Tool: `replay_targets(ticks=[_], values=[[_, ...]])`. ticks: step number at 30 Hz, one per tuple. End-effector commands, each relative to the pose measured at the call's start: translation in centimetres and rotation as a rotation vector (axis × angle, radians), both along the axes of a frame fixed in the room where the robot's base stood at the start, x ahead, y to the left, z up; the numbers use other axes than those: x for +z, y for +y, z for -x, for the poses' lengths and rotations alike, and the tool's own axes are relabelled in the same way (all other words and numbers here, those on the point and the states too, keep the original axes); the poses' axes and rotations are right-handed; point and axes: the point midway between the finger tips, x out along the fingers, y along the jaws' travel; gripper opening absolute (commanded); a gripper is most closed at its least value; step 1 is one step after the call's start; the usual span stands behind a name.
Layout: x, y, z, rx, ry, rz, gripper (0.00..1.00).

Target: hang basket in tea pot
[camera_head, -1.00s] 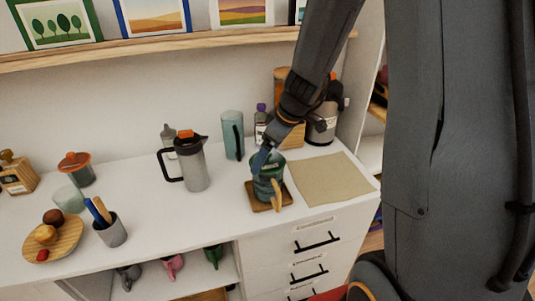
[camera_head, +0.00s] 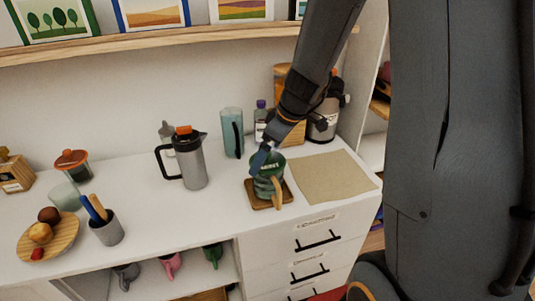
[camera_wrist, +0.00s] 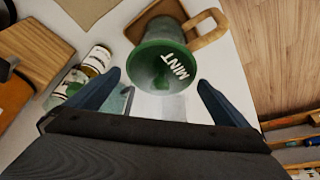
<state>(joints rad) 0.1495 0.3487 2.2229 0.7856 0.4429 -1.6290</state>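The tea pot (camera_head: 266,185) is green with a pale wooden handle and stands upright on a square wooden trivet (camera_head: 250,198). In the wrist view the pot's wooden handle (camera_wrist: 208,35) points right. A round green top marked MINT (camera_wrist: 178,68) faces the wrist camera; it also shows on the pot in the head view (camera_head: 267,166). I cannot tell whether this top is the basket's rim or a lid. In the head view my gripper (camera_head: 260,160) is at the pot's upper left side.
A tan mat (camera_head: 333,177) lies right of the pot. A steel jug (camera_head: 193,163), a tall teal pitcher (camera_head: 231,133) and a purple-capped bottle (camera_head: 261,115) stand behind and left. A wooden plate of food (camera_head: 58,238) and a utensil cup (camera_head: 107,231) are farther left.

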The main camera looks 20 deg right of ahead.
Motion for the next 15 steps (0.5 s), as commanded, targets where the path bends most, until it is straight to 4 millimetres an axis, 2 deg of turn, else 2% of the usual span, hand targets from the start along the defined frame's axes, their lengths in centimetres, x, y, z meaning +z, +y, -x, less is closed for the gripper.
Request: replay_targets(ticks=[8, 11, 15], values=[[0.8, 0.0, 0.0, 0.0, 0.0, 0.0, 1.0], [1.5, 0.0, 0.1, 0.0, 0.0, 0.0, 1.0], [3.5, -0.7, 0.5, -0.001, -0.006, 0.001, 1.0]])
